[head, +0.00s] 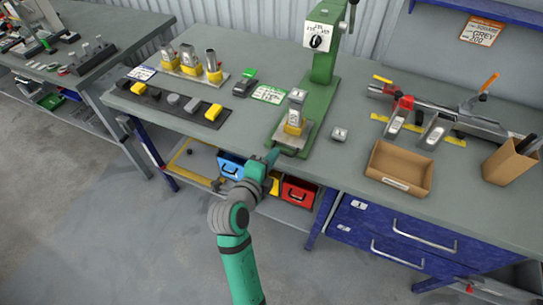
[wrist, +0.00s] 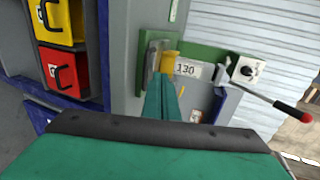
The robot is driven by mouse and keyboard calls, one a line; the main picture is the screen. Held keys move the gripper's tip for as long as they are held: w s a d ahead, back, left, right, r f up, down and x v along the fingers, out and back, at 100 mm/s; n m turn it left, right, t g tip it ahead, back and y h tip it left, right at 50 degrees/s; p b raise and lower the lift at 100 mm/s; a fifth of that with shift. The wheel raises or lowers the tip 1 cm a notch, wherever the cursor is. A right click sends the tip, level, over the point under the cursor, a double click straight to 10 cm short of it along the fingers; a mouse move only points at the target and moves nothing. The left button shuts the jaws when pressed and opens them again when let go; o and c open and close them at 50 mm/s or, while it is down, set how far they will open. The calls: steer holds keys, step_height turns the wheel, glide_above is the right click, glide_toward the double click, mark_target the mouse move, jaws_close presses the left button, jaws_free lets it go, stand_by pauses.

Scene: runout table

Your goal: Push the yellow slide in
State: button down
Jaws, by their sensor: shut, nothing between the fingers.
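The yellow slide (head: 293,128) sits on a metal plate on the base of the green press (head: 325,80), with a grey metal piece on top of it. In the wrist view the yellow slide (wrist: 169,62) shows just beyond my fingertips, beside a grey metal plate (wrist: 152,58). My gripper (head: 271,156) is shut and empty, at the table's front edge in front of the press base. In the wrist view my gripper (wrist: 160,82) points toward the slide and covers part of it. I cannot tell whether the fingertips touch it.
A black strip with grey and yellow pieces (head: 174,99) and a rack of metal parts (head: 190,68) stand left. Red and blue bins (head: 299,192) sit under the table.

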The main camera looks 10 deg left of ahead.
glide_toward(289, 132)
steer(key=x, duration=0.4)
steer(key=shift+w+d+f, duration=0.1)
steer(key=shift+w+f, duration=0.05)
steer(key=shift+f, duration=0.1)
steer(key=shift+w+d, duration=0.3)
steer(key=shift+w, duration=0.45)
steer(key=shift+w, duration=0.15)
